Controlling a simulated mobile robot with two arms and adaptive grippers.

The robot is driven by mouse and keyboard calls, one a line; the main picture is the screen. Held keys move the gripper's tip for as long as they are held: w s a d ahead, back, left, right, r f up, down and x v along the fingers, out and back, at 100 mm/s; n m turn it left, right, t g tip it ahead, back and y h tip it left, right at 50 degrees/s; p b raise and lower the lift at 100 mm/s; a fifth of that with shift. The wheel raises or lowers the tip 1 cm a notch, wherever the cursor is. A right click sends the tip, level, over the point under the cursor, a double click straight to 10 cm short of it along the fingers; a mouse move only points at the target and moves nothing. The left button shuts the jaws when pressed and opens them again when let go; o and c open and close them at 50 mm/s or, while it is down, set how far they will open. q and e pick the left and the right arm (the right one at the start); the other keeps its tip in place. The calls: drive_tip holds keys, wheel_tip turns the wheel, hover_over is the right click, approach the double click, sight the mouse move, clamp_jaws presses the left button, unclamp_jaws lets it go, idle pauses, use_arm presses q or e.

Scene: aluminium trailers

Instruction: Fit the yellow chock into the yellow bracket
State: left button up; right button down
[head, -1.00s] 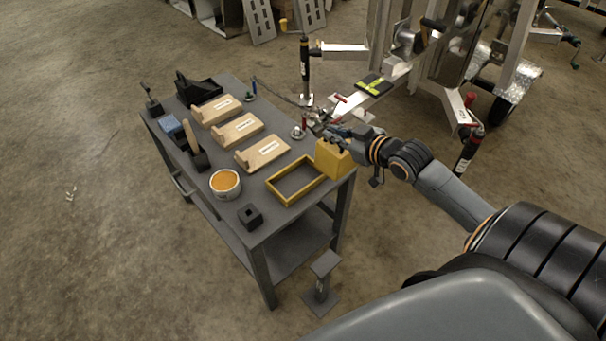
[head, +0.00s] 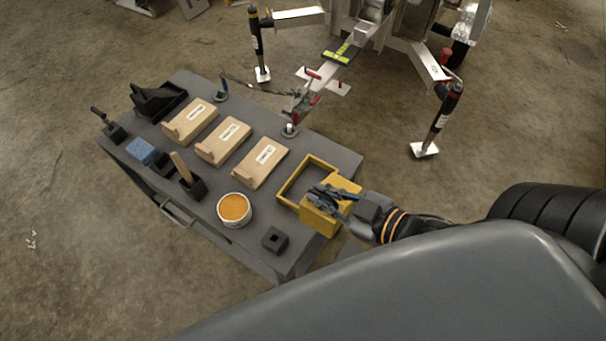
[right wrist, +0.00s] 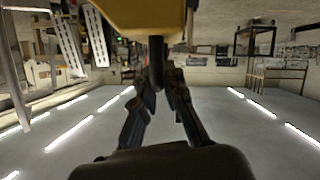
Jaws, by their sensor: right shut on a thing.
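The yellow chock (head: 322,219) is a solid yellow block held by my right gripper (head: 330,193). My right gripper is shut on the chock's upper part. In the head view the chock covers the near right part of the yellow bracket (head: 293,175), an open rectangular frame on the table's right end. I cannot tell whether the chock touches the bracket or hangs above it. In the right wrist view the chock (right wrist: 135,14) fills the top edge, with the gripper fingers (right wrist: 158,75) below it. My left gripper is not in view.
The grey table (head: 325,148) also carries several wooden blocks (head: 261,163), an orange-filled tub (head: 235,208), a small black socket block (head: 275,240), a brush (head: 187,175) and a blue block (head: 141,151). A trailer (head: 345,60) with jack legs stands behind it.

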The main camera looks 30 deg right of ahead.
use_arm(q)
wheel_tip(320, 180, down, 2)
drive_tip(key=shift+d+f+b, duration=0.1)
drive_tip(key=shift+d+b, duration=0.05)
drive_tip(key=shift+b, duration=0.5)
use_arm(e)
drive_tip(key=w+f, duration=1.2)
drive_tip(key=shift+w+d+f, duration=0.2)
drive_tip(key=shift+w+d, duration=0.05)
drive_tip(key=shift+w, duration=0.15)
drive_tip(key=c, duration=1.4)
unclamp_jaws()
drive_tip(key=shift+f, duration=0.1)
drive_tip(key=shift+s, duration=0.1)
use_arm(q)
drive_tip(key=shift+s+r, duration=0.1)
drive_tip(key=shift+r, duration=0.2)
use_arm(e)
drive_tip(key=v, duration=1.2)
